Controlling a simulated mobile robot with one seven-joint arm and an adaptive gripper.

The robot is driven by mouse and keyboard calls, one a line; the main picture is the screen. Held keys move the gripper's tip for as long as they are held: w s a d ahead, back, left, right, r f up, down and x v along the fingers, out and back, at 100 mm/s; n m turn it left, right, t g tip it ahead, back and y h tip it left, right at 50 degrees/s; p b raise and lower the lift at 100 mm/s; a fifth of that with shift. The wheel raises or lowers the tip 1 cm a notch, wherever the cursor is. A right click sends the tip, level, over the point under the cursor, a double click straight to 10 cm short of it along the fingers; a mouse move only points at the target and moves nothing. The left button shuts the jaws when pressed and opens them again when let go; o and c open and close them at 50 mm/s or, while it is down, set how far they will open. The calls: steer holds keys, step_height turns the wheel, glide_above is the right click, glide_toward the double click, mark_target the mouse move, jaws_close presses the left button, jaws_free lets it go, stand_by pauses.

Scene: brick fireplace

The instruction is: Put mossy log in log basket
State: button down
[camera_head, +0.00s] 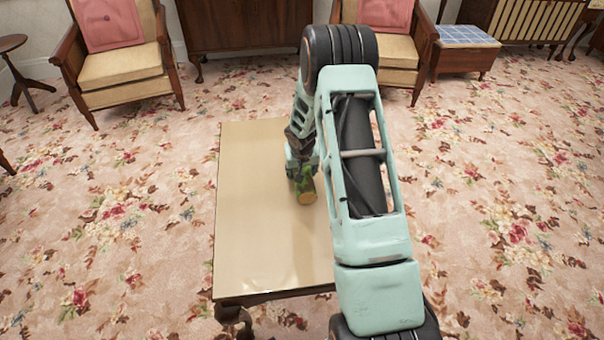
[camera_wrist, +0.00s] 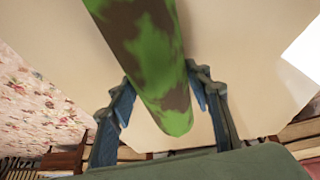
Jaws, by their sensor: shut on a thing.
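The mossy log (camera_wrist: 145,50) is a round piece with green and brown patches in the wrist view. It sits between the two blue fingers of my gripper (camera_wrist: 162,97), which is shut on it. My gripper (camera_head: 301,172) is partly hidden by my arm there. No log basket shows in either view.
The beige table (camera_head: 250,220) is otherwise bare where it shows; my arm hides its right side. Floral carpet (camera_head: 110,240) lies around it. Two armchairs (camera_head: 120,70) (camera_head: 402,50), a cabinet (camera_head: 235,25) and a blue-topped stool (camera_head: 465,37) stand behind; a small round table (camera_head: 12,45) stands far left.

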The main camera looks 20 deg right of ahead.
steer(key=shift+w+r, duration=0.1)
steer(key=shift+r, duration=0.45)
step_height(320, 180, up, 2)
steer(key=shift+r+p, duration=0.2)
steer(key=shift+p, duration=0.35)
steer(key=s+r, duration=0.1)
steer(key=r, duration=0.1)
steer(key=s+a+r+p, duration=0.1)
steer(key=s+r, duration=0.3)
steer(key=shift+a+p, duration=0.2)
steer(key=shift+p, duration=0.1)
steer(key=s+a+r, duration=0.2)
steer(key=s+r, duration=0.1)
steer(key=s, duration=0.5)
steer(key=s+a+r+p, duration=0.2)
steer(key=a+r+p, duration=0.1)
steer(key=r+p, duration=0.8)
steer(key=s+a+r+n+p, duration=0.1)
steer(key=s+a+r+p, duration=0.1)
steer(key=r+p, duration=0.9)
steer(key=s+a+r+n+p, duration=0.1)
steer(key=a+r+p, duration=0.3)
steer(key=r+p, duration=0.7)
step_height(320, 180, up, 7)
steer(key=shift+s+a+r+y, duration=0.1)
steer(key=shift+s+a+y, duration=0.2)
steer(key=shift+s+y, duration=0.15)
